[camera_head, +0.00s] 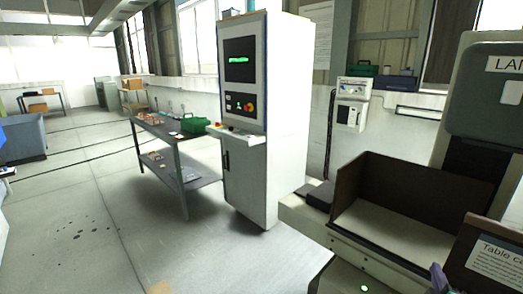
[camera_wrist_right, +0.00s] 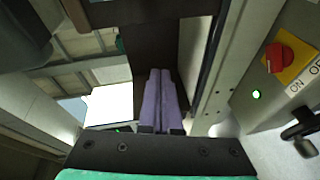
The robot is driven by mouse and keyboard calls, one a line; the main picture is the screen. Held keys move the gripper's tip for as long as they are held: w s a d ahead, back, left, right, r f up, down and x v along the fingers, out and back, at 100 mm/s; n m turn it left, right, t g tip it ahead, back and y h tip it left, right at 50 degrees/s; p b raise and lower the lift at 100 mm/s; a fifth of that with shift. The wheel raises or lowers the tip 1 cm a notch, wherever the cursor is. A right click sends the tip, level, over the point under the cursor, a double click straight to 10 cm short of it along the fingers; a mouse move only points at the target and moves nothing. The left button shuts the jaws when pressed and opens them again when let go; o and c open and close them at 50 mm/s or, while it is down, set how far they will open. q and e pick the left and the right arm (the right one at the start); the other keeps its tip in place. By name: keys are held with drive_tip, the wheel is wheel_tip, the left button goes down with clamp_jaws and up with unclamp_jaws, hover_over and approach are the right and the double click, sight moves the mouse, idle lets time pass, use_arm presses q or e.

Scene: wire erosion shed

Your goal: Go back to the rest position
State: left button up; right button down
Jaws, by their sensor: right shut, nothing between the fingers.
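My right gripper (camera_wrist_right: 161,100) shows in the right wrist view as two purple fingers pressed together, with nothing between them. In the head view only a small purplish piece of it (camera_head: 438,278) shows at the bottom right, in front of the machine with the brown-walled tray (camera_head: 380,238). The rest of my right arm is hidden there. My left gripper is in neither view.
A red rotary switch (camera_wrist_right: 275,57) on a yellow plate and a black handle (camera_wrist_right: 303,131) are at the right in the wrist view. A tall white control cabinet (camera_head: 285,120) stands mid-room beside a grey workbench (camera_head: 160,128).

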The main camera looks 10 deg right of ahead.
drive_tip(key=s+a+f+m+g+y, duration=0.2)
drive_tip(key=a+f+m+g+y, duration=0.35)
drive_tip(key=a+f, duration=0.65)
drive_tip(key=s+a+f+g+y, duration=0.2)
drive_tip(key=s+a, duration=0.1)
drive_tip(key=a, duration=0.4)
drive_tip(key=s+a+f+g+y, duration=0.2)
drive_tip(key=s+a+y, duration=0.15)
drive_tip(key=a, duration=0.25)
wheel_tip(320, 180, down, 22)
drive_tip(key=s+g, duration=0.1)
drive_tip(key=s, duration=0.1)
drive_tip(key=s+d+f+g+h, duration=0.1)
drive_tip(key=s+d+f, duration=0.1)
drive_tip(key=s+f, duration=1.4)
drive_tip(key=shift+s+d+g, duration=0.3)
drive_tip(key=shift+s+g, duration=0.05)
drive_tip(key=shift+s, duration=0.5)
drive_tip(key=shift+m, duration=0.25)
